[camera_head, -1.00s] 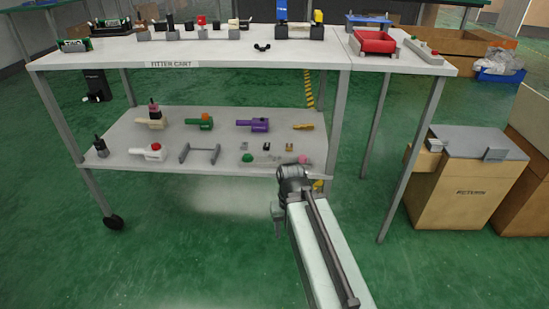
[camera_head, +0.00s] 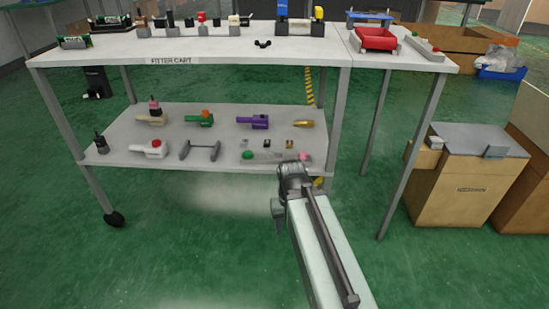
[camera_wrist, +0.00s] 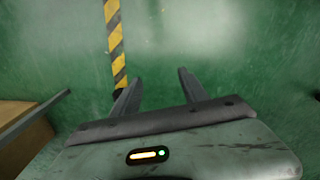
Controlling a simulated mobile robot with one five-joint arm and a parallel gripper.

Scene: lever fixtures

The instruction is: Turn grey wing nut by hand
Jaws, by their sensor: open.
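A small dark wing-shaped piece (camera_head: 262,44), which looks like the wing nut, lies on the cart's upper top near its front edge. It looks nearly black rather than clearly grey. My gripper (camera_wrist: 160,82) is open and empty in the wrist view, with its two fingers spread over green floor. In the head view my arm reaches forward to the right front of the cart, low beside the lower shelf and well below the wing nut. The wing nut does not show in the wrist view.
The cart's lower shelf (camera_head: 125,150) holds several coloured lever fixtures. A red tray (camera_head: 376,39) stands on the right side top. A cardboard box (camera_head: 462,190) stands on the floor at right. Yellow-black tape (camera_wrist: 114,40) crosses the floor. Open green floor lies left of my arm.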

